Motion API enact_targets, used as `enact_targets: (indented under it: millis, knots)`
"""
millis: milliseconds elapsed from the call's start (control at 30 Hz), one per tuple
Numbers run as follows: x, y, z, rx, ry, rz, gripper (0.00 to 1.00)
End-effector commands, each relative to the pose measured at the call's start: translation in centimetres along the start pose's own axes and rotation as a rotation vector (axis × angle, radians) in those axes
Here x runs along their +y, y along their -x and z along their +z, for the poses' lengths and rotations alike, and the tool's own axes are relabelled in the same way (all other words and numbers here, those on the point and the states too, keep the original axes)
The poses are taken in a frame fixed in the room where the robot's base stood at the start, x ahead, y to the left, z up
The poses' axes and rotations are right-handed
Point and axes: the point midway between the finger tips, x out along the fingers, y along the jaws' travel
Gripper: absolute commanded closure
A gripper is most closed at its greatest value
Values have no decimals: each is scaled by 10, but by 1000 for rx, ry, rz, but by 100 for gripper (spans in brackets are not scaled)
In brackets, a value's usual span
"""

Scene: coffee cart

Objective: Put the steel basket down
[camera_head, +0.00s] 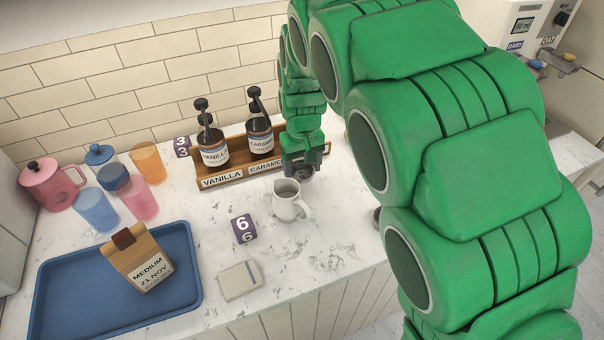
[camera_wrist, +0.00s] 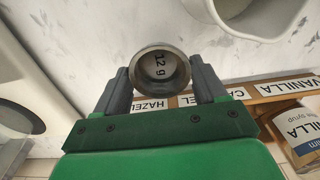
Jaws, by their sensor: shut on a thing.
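My gripper (camera_head: 303,167) is over the counter, at the front right part of the wooden syrup rack and just behind the white pitcher. It is shut on the steel basket (camera_wrist: 137,70), a round metal cup with "12 g" marked on its inside bottom. In the wrist view the basket sits between the two grey fingers of my gripper (camera_wrist: 161,82), its open mouth facing the camera. In the head view the basket (camera_head: 302,174) shows only as a small dark shape under the fingers. I cannot tell whether it touches the counter.
The white pitcher (camera_head: 287,206) stands close in front. The wooden rack (camera_head: 233,173) holds vanilla (camera_head: 213,155) and caramel (camera_head: 260,143) bottles. Bare marble shows right of the pitcher.

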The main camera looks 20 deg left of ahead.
Motion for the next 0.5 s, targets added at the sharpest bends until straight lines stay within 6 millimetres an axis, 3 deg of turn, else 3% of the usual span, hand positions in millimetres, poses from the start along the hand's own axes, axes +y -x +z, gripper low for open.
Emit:
enact_targets:
  millis: [200, 500]
  knots:
    - [0, -28, 1, -4, 0, -1, 58]
    - [0, -32, 1, -2, 0, 0, 58]
